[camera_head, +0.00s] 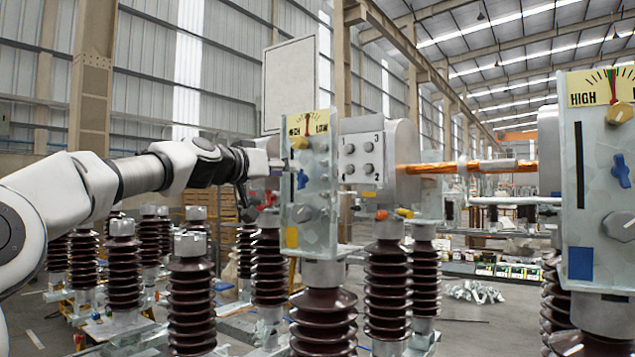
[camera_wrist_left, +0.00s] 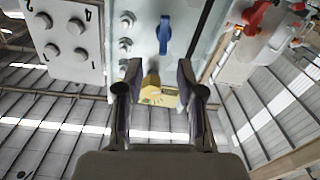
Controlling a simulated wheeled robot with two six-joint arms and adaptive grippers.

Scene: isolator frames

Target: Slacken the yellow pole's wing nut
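The yellow pole's panel (camera_head: 313,225) carries a yellow square, a gauge marked HIGH and LOW (camera_head: 308,125), a yellow knob and a blue wing nut (camera_head: 302,179). The wing nut stands upright, slightly tilted. My left gripper (camera_head: 243,200) is just left of this panel in the head view, its fingertips partly hidden. In the left wrist view my left gripper (camera_wrist_left: 158,75) is open and empty. My right gripper is not in view.
A grey box with numbered knobs (camera_head: 362,158) stands right behind the panel; a numbered box (camera_wrist_left: 68,42) is left in the wrist view. Another panel with a blue square (camera_head: 580,263) and blue wing nut (camera_head: 621,170) stands right. Brown ribbed insulators (camera_head: 192,305) crowd below.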

